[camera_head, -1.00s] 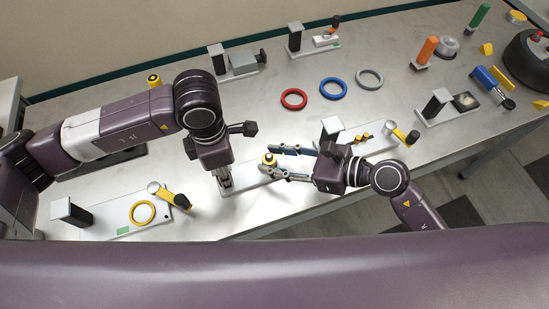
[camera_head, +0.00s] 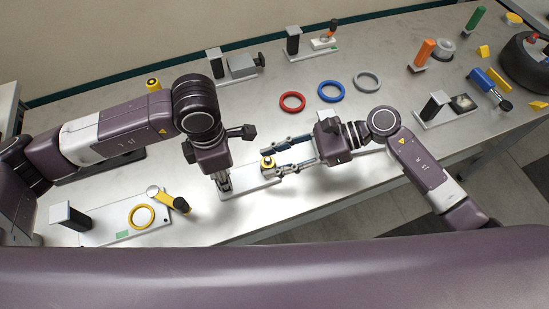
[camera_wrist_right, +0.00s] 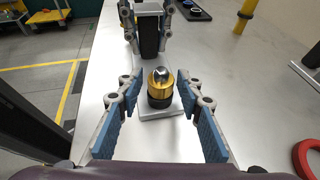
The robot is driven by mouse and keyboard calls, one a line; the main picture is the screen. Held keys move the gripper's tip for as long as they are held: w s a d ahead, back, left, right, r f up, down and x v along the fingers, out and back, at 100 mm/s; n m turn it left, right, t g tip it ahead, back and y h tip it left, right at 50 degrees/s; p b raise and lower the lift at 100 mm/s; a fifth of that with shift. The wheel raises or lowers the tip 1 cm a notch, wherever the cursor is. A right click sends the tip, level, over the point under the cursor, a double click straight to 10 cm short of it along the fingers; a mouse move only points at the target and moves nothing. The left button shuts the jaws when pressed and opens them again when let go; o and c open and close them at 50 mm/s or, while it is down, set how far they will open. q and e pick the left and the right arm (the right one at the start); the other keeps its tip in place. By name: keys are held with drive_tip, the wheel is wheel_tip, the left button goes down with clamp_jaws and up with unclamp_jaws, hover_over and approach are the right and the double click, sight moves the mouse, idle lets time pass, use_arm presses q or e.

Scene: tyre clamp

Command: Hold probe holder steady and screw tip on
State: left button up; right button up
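A gold and black cylindrical piece with a silver ball-like top (camera_wrist_right: 160,88) stands upright on a white plate (camera_wrist_right: 176,106); in the head view it is the small yellow and black piece (camera_head: 268,163). My right gripper (camera_head: 273,157) is open, its blue-padded fingers on either side of the piece with visible gaps in the right wrist view (camera_wrist_right: 158,80). My left gripper (camera_head: 222,182) points down at the plate's left end. Its fingers close in on both sides of a black upright block (camera_wrist_right: 148,38). Which part is the probe holder and which the tip is unclear.
Red (camera_head: 292,101), blue (camera_head: 331,91) and grey (camera_head: 367,81) rings lie on the table behind my right gripper. A white fixture with a yellow ring (camera_head: 141,216) stands at the left front. My right arm covers most of another fixture. The table's front edge is close.

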drive_tip(key=n+g, duration=0.1)
drive_tip(key=g, duration=0.1)
drive_tip(key=n+g, duration=0.2)
drive_tip(key=shift+w+a+h, duration=0.1)
drive_tip(key=shift+w+h, duration=0.25)
drive_tip(key=shift+h, duration=0.05)
drive_tip(key=shift+r+n, duration=0.1)
drive_tip(key=shift+n, duration=0.3)
drive_tip(key=n+g+h, duration=0.1)
drive_tip(key=n+g, duration=0.1)
drive_tip(key=shift+w+a+g+h, duration=0.2)
drive_tip(key=shift+w+g+h, duration=0.05)
drive_tip(key=shift+g+h, duration=0.15)
drive_tip(key=shift+s+n+g+h, duration=0.1)
drive_tip(key=shift+n+g+h, duration=0.55)
drive_tip(key=shift+n, duration=0.25)
drive_tip(key=shift+c, duration=0.3)
clamp_jaws()
drive_tip(key=shift+d+y, duration=0.1)
drive_tip(key=shift+y, duration=0.15)
